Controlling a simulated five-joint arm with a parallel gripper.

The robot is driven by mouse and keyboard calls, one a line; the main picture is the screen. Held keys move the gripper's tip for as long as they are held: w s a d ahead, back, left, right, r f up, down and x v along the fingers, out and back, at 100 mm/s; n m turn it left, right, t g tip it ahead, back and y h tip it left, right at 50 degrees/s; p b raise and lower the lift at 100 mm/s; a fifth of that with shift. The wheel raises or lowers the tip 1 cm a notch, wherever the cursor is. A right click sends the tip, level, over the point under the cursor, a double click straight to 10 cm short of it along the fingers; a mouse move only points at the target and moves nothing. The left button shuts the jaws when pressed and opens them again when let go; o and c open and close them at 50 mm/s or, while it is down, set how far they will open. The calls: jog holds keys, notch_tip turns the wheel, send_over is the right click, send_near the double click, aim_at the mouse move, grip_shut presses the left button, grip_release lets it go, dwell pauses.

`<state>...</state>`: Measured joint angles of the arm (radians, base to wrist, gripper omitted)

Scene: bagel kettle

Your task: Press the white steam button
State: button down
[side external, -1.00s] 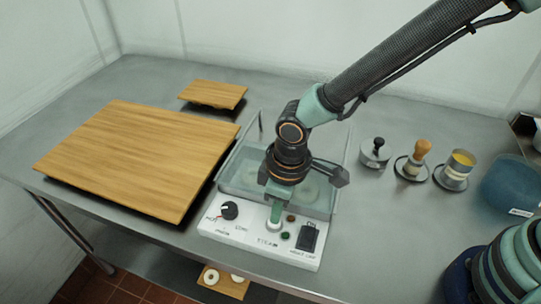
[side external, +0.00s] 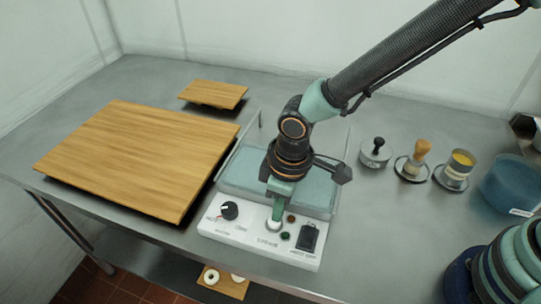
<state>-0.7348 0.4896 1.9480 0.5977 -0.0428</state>
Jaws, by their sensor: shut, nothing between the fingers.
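The white steam button (side external: 272,227) is on the front panel of the kettle (side external: 242,236), above the printed word STEAM. My gripper (side external: 276,216) is shut and empty, pointing down with its tips at the button. The tips cover the button's back part. They look to be touching it, but I cannot tell for certain or see how far it is pressed. The kettle's clear basin (side external: 235,178) is behind the panel, partly hidden by my gripper, and its inside looks pale blue and hazy.
A black knob (side external: 229,210) is left of the button; small red (side external: 291,218) and green (side external: 285,236) lights and a black switch (side external: 308,237) are to its right. A large wooden board (side external: 140,155) lies left. Several small tools and a blue bowl (side external: 511,184) stand right.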

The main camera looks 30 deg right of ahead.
aim_at(285, 220)
notch_tip(285, 220, up, 12)
jog(key=d, duration=0.1)
jog(key=shift+d+f, duration=0.1)
jog(key=shift+f, duration=0.05)
dwell(0.5)
jog(key=s+d+r+m+t, duration=0.1)
jog(key=d+r+m, duration=0.1)
jog(key=d, duration=0.7)
jog(key=d+r+m+t, duration=0.2)
jog(key=d+r+m, duration=0.1)
jog(key=d, duration=0.6)
jog(key=s+d+r+m+t, duration=0.1)
jog(key=d+r+m, duration=0.2)
jog(key=d, duration=0.6)
jog(key=shift+s+m+t+h, duration=0.3)
jog(key=shift+m+t+h, duration=0.1)
jog(key=shift+m, duration=0.1)
